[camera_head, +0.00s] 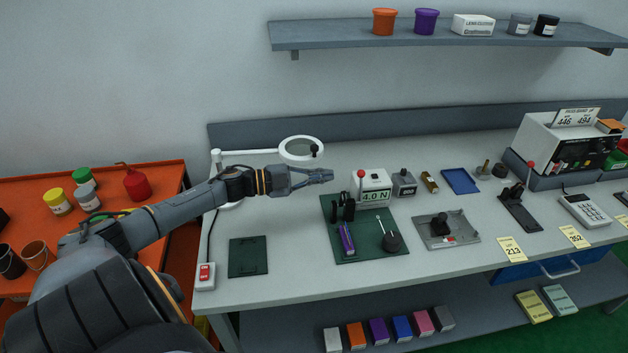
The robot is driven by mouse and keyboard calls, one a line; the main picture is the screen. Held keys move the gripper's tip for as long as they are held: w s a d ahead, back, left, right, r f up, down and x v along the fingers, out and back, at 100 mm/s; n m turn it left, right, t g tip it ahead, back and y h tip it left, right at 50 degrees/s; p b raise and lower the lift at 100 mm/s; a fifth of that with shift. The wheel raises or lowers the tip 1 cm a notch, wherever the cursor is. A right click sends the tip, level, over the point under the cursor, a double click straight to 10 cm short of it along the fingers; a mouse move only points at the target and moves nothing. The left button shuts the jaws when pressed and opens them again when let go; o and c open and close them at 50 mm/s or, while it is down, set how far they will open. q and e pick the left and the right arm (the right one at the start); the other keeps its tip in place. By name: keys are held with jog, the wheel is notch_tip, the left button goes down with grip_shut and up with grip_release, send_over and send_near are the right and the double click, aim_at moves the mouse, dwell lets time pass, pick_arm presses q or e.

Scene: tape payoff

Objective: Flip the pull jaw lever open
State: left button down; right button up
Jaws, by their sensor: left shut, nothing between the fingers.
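My left gripper (328,176) is shut and empty, held above the bench just left of the force gauge. The white gauge box (374,180) reads 4.0 N. A lever with a red knob (361,173) stands upright at the left front of the gauge, a short way right of my fingertips and apart from them in the picture. A green mat (375,255) carries black fixtures (345,208), a purple piece (347,240) and a thin pale rod by a round black part (392,243). Which of these is the pull jaw lever is too small to tell surely. My right gripper is out of view.
A magnifier lamp (301,150) stands behind my left arm. A grey plate with a black fixture (446,228) and another red-knobbed lever (530,166) are to the right. A dark green mat (248,257) lies at the front left. A shelf (440,35) hangs above.

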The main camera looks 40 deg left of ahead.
pick_arm(q)
jog(key=shift+s+a+r, duration=0.1)
jog(key=shift+s+a, duration=0.1)
jog(key=shift+s, duration=0.35)
jog(key=shift+s+a+r, duration=0.1)
jog(key=shift+s+a, duration=0.1)
jog(key=shift+s, duration=0.3)
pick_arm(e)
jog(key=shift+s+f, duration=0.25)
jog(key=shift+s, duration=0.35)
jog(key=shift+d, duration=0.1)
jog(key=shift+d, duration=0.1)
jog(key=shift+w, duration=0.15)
